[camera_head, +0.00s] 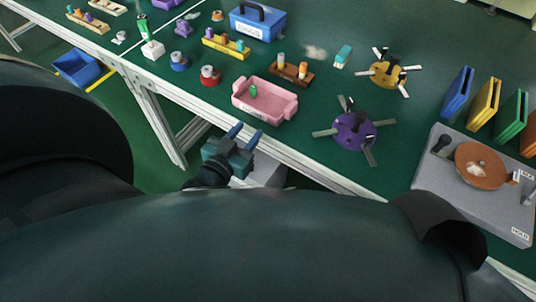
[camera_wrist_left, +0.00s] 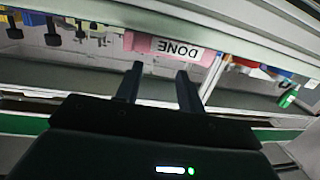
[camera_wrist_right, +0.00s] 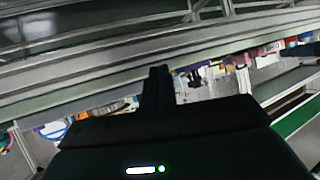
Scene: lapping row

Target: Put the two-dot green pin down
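A small green pin (camera_head: 253,91) sits inside the pink tray (camera_head: 284,96) on the green table; its dots are too small to count. The tray's label, reading DONE, shows upside down in the left wrist view (camera_wrist_left: 178,50). My left gripper (camera_head: 246,131) is in front of the table's near edge, below the tray in the picture and apart from it. Its two fingers are spread with nothing between them, as the left wrist view (camera_wrist_left: 160,71) also shows. My right gripper (camera_wrist_right: 158,72) has its fingers together and appears empty; it is hidden in the head view.
A purple spoked holder (camera_head: 352,131) stands right of the tray, with a yellow one (camera_head: 384,74) behind. A brown rack (camera_head: 291,70) and a yellow rack (camera_head: 226,44) hold pins behind the tray. A grey lapping machine (camera_head: 428,178) stands at the right.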

